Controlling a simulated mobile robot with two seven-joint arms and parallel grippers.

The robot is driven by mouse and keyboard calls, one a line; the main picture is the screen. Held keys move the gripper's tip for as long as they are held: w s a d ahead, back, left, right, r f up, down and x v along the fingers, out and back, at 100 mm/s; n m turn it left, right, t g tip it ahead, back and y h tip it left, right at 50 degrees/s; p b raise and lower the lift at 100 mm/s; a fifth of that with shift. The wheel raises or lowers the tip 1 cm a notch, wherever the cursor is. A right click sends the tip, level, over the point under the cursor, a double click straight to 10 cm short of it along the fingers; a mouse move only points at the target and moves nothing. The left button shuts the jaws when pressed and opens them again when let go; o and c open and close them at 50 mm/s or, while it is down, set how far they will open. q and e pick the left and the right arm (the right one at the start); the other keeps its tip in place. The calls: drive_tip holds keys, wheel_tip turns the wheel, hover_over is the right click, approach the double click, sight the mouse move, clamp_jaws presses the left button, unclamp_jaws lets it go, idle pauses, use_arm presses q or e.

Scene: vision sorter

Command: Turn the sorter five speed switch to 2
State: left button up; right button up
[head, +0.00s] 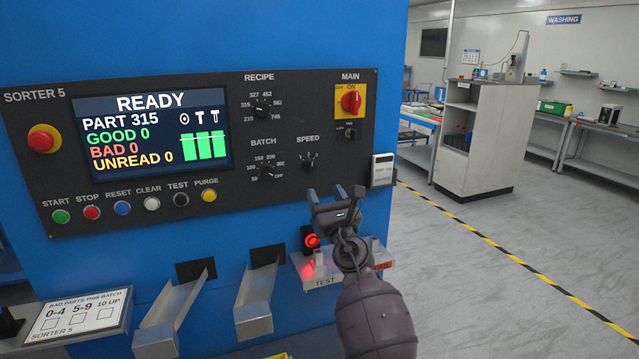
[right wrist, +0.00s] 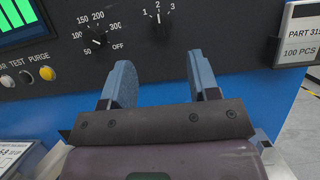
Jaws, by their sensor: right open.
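The sorter five panel (head: 235,120) is a black plate on a blue cabinet, and its screen reads READY. The speed switch (head: 308,161) is a small black knob right of the batch knob. It also shows in the right wrist view (right wrist: 161,25), with 1, 2 and 3 above it. Its pale mark looks roughly upward, near 2, but it is too small to be sure. My right gripper (head: 335,195) is open and empty, below and right of the knob in the head view. In the right wrist view its blue fingers (right wrist: 160,76) stand below the knob, apart from it. My left gripper is not in view.
The batch knob (head: 266,171), recipe knob (head: 262,109) and red main switch (head: 351,102) are nearby. A card reading PART 315 (right wrist: 299,38) juts out at the panel's right edge. Below are metal chutes (head: 255,305) and a red-lit test shelf (head: 318,268). Open floor lies right.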

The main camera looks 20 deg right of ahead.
drive_tip(key=shift+v, duration=0.95)
